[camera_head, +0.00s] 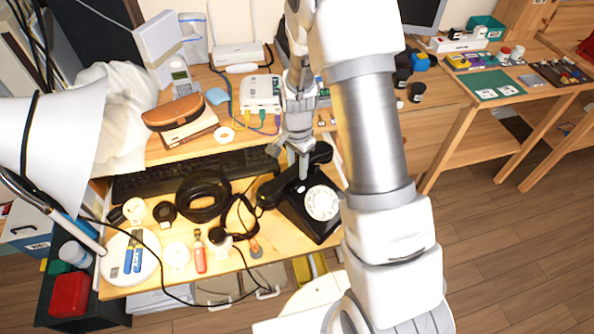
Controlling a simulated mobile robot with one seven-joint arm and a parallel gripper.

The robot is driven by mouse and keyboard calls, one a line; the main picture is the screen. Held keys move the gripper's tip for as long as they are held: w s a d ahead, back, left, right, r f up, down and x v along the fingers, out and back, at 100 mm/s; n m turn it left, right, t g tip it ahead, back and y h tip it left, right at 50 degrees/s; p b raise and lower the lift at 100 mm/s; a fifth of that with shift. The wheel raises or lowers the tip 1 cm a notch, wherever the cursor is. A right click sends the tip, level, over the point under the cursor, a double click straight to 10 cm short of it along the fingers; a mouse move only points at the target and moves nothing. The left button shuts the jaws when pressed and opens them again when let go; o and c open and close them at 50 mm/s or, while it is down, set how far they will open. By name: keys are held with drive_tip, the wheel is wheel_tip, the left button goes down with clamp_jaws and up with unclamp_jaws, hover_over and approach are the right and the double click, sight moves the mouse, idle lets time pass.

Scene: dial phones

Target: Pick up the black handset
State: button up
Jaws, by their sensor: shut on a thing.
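The black dial phone (297,207) with a white round dial stands at the right end of the cluttered desk. Its black handset (320,154) lies across the top of the phone, seen at the right and left of my fingers. My gripper (303,172) points down onto the handset's middle and is shut on it. My gripper and arm hide part of the handset, so I cannot tell whether it is clear of its cradle.
Coiled black cable (203,194) and a black keyboard (150,181) lie left of the phone. A white router box (261,92) stands behind. A white lamp (55,128) is at the left. A second table (470,100) stands at the right, with open floor before it.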

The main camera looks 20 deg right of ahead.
clamp_jaws()
